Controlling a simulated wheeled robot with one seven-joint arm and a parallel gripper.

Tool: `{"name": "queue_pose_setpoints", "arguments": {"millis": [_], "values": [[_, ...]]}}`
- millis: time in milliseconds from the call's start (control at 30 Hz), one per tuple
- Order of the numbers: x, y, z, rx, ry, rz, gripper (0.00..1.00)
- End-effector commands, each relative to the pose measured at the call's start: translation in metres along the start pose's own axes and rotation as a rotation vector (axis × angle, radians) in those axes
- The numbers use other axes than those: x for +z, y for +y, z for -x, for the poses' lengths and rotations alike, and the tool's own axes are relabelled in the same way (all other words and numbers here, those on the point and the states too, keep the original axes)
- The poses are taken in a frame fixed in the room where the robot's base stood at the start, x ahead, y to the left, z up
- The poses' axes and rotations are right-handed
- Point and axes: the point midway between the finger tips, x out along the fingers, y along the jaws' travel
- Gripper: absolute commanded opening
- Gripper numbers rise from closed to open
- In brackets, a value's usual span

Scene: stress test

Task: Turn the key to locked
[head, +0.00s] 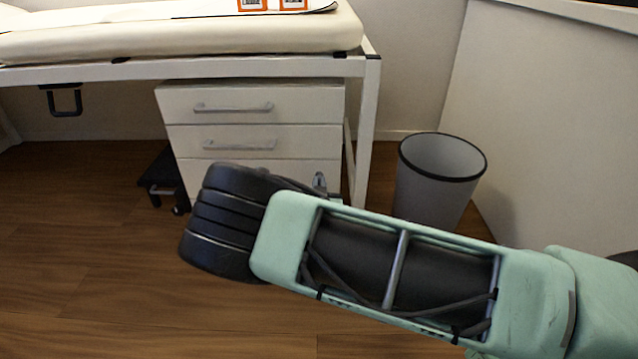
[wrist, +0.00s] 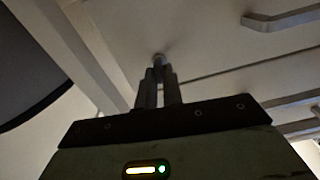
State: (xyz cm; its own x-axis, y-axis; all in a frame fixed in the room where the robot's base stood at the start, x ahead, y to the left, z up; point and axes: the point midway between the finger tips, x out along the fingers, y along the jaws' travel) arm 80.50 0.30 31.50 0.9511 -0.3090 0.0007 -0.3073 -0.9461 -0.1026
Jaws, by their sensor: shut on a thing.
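A white three-drawer cabinet (head: 255,105) stands under the bed. In the wrist view its pale front (wrist: 205,45) fills much of the picture. My gripper (wrist: 160,75) reaches up to this front, with its two fingers close together. A small round grey metal piece, the key at its lock (wrist: 158,59), shows at the fingertips, and the fingers are shut on it. Most of the key is hidden between the fingers, and I cannot tell which way it is turned. In the head view my arm covers the lower part of the cabinet.
A grey waste bin (head: 430,185) with a dark rim stands right of the cabinet, close to my arm. The bed's white leg (head: 366,140) is between them. Drawer handles (head: 235,107) stick out from the front. Wooden floor (head: 90,270) is clear at left.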

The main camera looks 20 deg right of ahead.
Motion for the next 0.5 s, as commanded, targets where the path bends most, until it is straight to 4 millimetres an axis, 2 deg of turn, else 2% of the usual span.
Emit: {"name": "queue_pose_setpoints", "arguments": {"millis": [500], "values": [[-0.0024,0.0021,-0.0007,0.004,-0.002,-0.456,0.00]]}}
